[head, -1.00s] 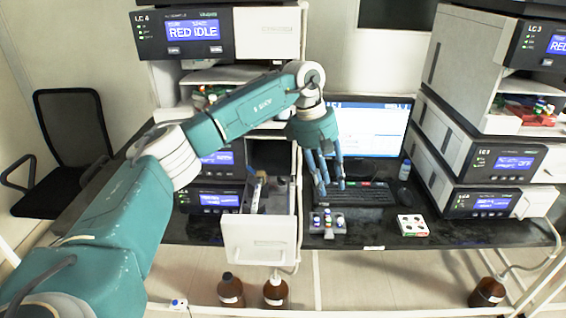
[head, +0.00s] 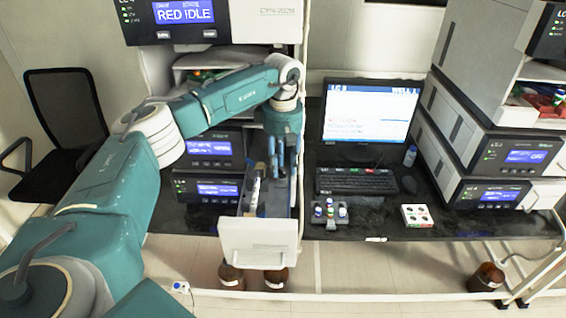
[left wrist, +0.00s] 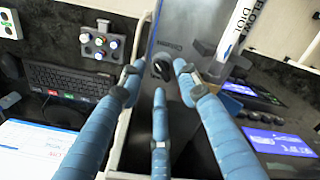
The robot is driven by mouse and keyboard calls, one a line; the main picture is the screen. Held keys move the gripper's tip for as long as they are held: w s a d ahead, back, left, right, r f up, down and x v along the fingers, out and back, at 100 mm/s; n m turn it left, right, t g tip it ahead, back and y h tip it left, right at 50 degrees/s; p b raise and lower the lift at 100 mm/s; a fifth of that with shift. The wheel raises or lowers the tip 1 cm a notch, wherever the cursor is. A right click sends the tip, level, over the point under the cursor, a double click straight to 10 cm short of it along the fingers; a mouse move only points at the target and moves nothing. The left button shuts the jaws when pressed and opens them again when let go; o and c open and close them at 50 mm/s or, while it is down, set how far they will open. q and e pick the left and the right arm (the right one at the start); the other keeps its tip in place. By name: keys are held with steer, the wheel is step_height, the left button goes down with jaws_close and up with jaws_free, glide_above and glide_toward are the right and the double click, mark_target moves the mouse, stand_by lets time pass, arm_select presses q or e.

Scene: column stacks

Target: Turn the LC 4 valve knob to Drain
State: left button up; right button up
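The LC 4 stack carries a blue screen reading RED IDLE (head: 183,12) at the upper left of the head view. Its lower drawer (head: 265,240) is pulled out. A black valve knob (left wrist: 162,68) sits on the grey panel inside the drawer in the left wrist view; its labels are too small to read. My left gripper (head: 282,175) hangs over the drawer, its blue fingers (left wrist: 157,78) spread around the line to the knob and apart from it. The knob is hidden in the head view. My right gripper is not in view.
A white labelled column (head: 254,190) stands in the drawer, left of my fingers. A vial rack (head: 329,213), a white box (head: 416,215), a keyboard (head: 357,181) and a monitor (head: 368,120) are on the black bench to the right. Brown bottles (head: 231,276) stand below.

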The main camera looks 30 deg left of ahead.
arm_select(q)
steer(key=shift+s+d+f, duration=0.1)
steer(key=shift+f, duration=0.3)
steer(key=shift+c, duration=0.8)
steer(key=c, duration=0.5)
jaws_close()
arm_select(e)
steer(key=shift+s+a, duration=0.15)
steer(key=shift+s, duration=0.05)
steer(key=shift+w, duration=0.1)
